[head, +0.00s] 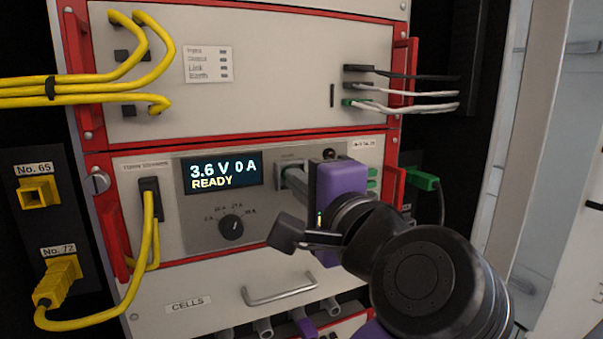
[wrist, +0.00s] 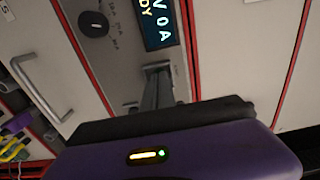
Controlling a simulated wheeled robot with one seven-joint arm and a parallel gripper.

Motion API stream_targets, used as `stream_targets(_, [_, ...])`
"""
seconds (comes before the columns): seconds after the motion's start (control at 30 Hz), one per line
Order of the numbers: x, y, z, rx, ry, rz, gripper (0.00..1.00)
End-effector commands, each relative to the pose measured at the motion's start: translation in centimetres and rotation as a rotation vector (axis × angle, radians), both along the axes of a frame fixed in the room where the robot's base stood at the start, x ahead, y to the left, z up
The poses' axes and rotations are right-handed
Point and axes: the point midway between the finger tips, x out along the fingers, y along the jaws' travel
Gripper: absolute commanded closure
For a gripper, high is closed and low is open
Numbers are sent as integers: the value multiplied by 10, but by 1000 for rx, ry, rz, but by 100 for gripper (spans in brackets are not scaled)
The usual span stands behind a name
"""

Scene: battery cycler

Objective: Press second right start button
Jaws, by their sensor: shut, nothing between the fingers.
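The cycler's front panel (head: 205,222) has a display (head: 221,174) reading "3.6 V 0 A READY" and a black dial (head: 231,227) below it. My gripper (head: 283,174) is shut and empty, with its fingertips at the panel just right of the display. I cannot tell if they touch it. In the wrist view, the closed fingers (wrist: 157,70) point at the panel beside the display (wrist: 157,22), and the dial (wrist: 93,24) is at upper left. No start button can be clearly made out; my gripper and fingers cover that part of the panel.
Below is a drawer marked CELLS with a metal handle (head: 281,289). Yellow cables (head: 148,235) plug in at the panel's left. Green connectors (head: 373,183) sit right of my gripper. An upper unit (head: 262,75) carries more cables.

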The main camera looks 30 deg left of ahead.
Motion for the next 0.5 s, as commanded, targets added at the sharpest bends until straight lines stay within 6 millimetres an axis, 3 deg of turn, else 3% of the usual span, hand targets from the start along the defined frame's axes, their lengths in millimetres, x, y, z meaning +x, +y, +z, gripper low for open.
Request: stream_targets(0.5, [6, 6, -1, -1, 0, -1, 100])
